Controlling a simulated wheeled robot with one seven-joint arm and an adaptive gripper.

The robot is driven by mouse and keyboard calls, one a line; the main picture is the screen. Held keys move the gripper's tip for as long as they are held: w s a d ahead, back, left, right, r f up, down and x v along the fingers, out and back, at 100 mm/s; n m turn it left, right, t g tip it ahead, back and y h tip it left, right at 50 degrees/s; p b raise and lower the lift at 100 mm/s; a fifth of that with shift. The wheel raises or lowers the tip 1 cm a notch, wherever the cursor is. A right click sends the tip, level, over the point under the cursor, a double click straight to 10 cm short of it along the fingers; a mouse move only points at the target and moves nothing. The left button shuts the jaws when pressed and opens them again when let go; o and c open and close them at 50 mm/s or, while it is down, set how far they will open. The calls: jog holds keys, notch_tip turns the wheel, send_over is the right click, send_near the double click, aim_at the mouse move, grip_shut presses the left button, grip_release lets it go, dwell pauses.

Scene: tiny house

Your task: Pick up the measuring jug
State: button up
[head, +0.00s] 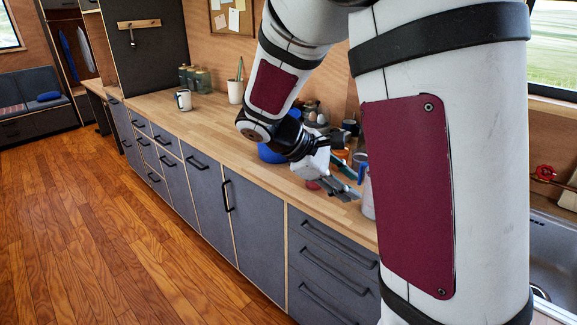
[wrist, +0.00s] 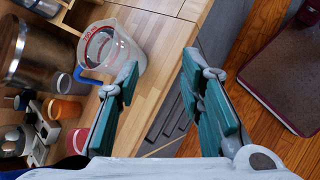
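The measuring jug (wrist: 122,56) is clear with red markings and a blue handle. In the wrist view it stands on the wooden counter (wrist: 152,90), at the upper left, just beyond my left fingertip. In the head view only a strip of the jug (head: 367,198) shows; my arm hides the rest. My gripper (wrist: 161,72) is open, with teal finger pads apart and only counter edge and floor between them. In the head view my gripper (head: 350,182) hangs over the counter's front part, left of the jug.
Left of the jug in the wrist view stand a metal pot (wrist: 28,55), an orange cup (wrist: 64,109) and a red cup (wrist: 77,140). A blue bowl (head: 270,153) and a white mug (head: 183,100) stand along the counter. A sink (head: 555,255) is at the right.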

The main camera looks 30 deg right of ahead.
jog(key=w+d+f+n+h+b, duration=0.2)
jog(key=w+f+n+h, duration=0.1)
jog(key=w+f, duration=0.2)
jog(key=w+d+f+n+t+h+b, duration=0.1)
jog(key=w+d+f+n+h, duration=0.1)
jog(key=w+f, duration=0.3)
jog(key=w+d+f+n+h+b, duration=0.2)
jog(key=w+f+n+h, duration=0.1)
jog(key=w+f+n, duration=0.1)
jog(key=shift+w+d+f+t+h+b, duration=0.15)
jog(key=shift+w+f, duration=0.1)
jog(key=shift+w, duration=0.4)
jog(key=shift+w+d+f+t+h+b, duration=0.15)
jog(key=shift+w+f, duration=0.1)
jog(key=shift+w, duration=0.35)
jog(key=shift+w+d+f, duration=0.15)
jog(key=shift+d, duration=0.05)
jog(key=shift+n, duration=0.3)
jog(key=d, duration=0.8)
jog(key=shift+s, duration=0.25)
jog(key=shift+s+d+p, duration=0.25)
jog(key=shift+d+p, duration=0.05)
jog(key=shift+d, duration=1.05)
jog(key=shift+s+d+p, duration=0.2)
jog(key=shift+d+p, duration=0.05)
jog(key=shift+d, duration=1.05)
jog(key=shift+c, duration=0.6)
grip_shut()
